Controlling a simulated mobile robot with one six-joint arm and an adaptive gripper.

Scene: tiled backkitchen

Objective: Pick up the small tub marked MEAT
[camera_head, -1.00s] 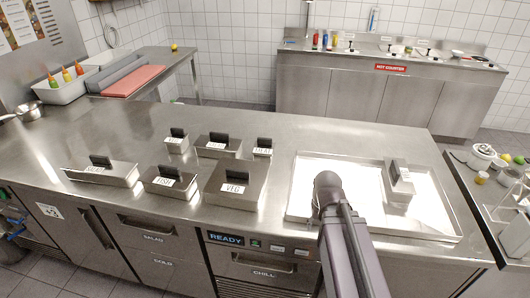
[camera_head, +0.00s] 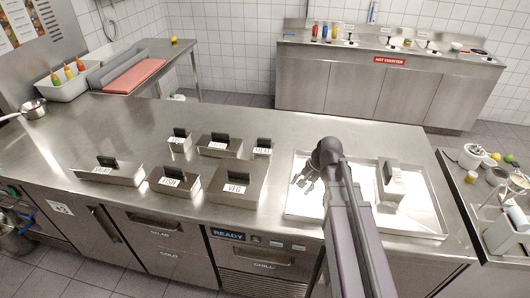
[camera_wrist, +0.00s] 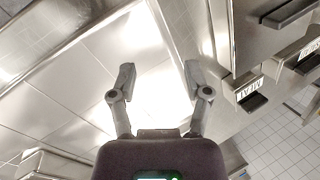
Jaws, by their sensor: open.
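The small tub marked MEAT (camera_head: 262,149) stands at the back right of the group of steel tubs on the counter, just left of the bright tray. It has a black handle on top and a white label on its front. In the wrist view it shows at the right (camera_wrist: 250,90), with its label upside down. My gripper (camera_head: 303,183) is over the left part of the bright tray, to the right of and nearer than the tub. In the wrist view its two fingers (camera_wrist: 160,73) are spread, with nothing between them.
The VEG tub (camera_head: 236,184) stands in front of the MEAT tub, and another tub (camera_head: 219,146) stands to its left. The FISH tub (camera_head: 174,183) and a long tub (camera_head: 108,173) are further left. The bright tray (camera_head: 297,210) holds a steel block (camera_head: 391,183) at its right.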

